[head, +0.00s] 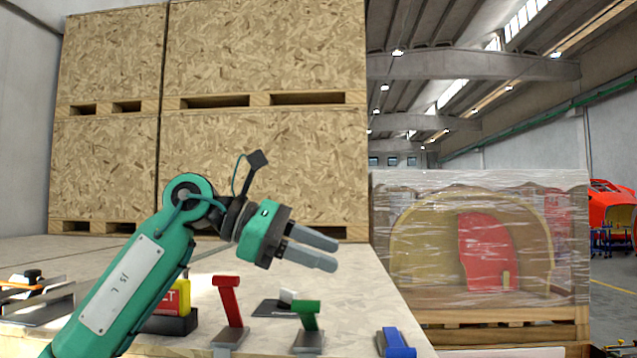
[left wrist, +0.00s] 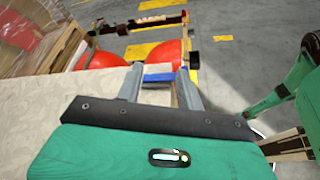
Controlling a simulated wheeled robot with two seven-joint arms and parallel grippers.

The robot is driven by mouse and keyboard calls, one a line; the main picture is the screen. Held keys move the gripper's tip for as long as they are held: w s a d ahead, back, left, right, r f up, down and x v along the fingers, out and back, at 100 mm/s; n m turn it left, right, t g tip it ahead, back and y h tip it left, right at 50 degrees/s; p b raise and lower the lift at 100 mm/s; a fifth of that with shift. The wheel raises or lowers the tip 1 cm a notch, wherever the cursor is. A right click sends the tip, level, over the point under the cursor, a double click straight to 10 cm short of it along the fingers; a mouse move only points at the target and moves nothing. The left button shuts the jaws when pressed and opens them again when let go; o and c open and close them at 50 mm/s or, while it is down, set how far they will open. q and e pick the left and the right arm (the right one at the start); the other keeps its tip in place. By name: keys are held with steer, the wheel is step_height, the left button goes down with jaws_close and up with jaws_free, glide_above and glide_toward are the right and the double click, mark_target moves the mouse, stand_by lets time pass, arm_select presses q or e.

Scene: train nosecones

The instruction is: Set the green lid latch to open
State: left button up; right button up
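The green lid latch (head: 307,313) stands upright on the table at the front, with a green top on a grey base. My left gripper (head: 328,252) is above and a little to the right of it in the head view, apart from it and empty. Its two grey fingers are spread, and the left wrist view also shows them (left wrist: 160,84) with a gap between them. A blue part, seemingly the blue latch (head: 395,343), shows beyond the fingertips in the left wrist view (left wrist: 158,74). I do not see my right gripper.
A red latch (head: 229,300) stands left of the green one. A dark plate with a white block (head: 286,297) lies behind it. Large wooden crates (head: 262,180) stand at the back; a wrapped crate (head: 480,250) is at right.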

arm_select(q)
step_height(320, 180, up, 11)
steer(key=b, duration=0.2)
steer(key=shift+r, duration=0.2)
